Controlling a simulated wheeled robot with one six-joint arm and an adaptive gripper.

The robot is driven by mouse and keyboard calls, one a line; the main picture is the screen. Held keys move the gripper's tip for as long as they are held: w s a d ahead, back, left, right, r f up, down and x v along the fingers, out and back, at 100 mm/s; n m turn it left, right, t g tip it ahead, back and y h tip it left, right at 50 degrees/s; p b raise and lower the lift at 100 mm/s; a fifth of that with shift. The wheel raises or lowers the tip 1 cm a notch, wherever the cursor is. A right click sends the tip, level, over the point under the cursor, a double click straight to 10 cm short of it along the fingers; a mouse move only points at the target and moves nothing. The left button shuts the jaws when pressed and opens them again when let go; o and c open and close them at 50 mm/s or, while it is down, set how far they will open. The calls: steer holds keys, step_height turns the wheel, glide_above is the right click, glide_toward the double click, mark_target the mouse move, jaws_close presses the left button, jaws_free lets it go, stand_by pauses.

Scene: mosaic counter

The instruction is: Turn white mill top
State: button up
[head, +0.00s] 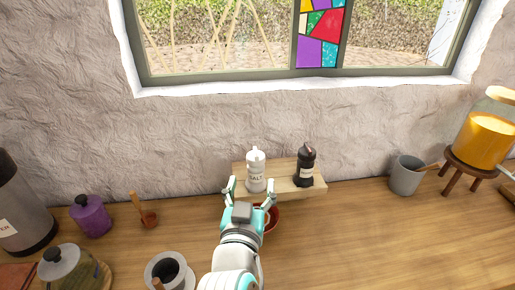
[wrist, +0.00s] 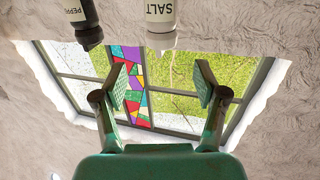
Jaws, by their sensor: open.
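The white mill (head: 256,174), labelled SALT, stands upright on a small wooden board in the head view. Its white body is upside down at the top edge of the wrist view (wrist: 160,14), with its narrower top end pointing down. My gripper (head: 249,190) is open and empty, its fingers spread in front of the white mill, one on each side of it in the picture. In the wrist view the open fingers (wrist: 163,82) have nothing between them, and the mill shows above the gap. I see no contact with the mill.
The black pepper mill (head: 305,168) stands close to the right on the same wooden board (head: 281,192). A reddish-brown bowl (head: 272,218) is partly hidden by my gripper. A grey cup (head: 406,176) stands farther right. A purple jar (head: 90,216) is at left. The wall is behind.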

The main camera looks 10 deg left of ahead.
mark_target(254, 162)
steer(key=shift+y, duration=0.3)
steer(key=w, duration=1)
steer(key=shift+w+a+r, duration=0.2)
steer(key=shift+a, duration=0.05)
steer(key=c, duration=1.2)
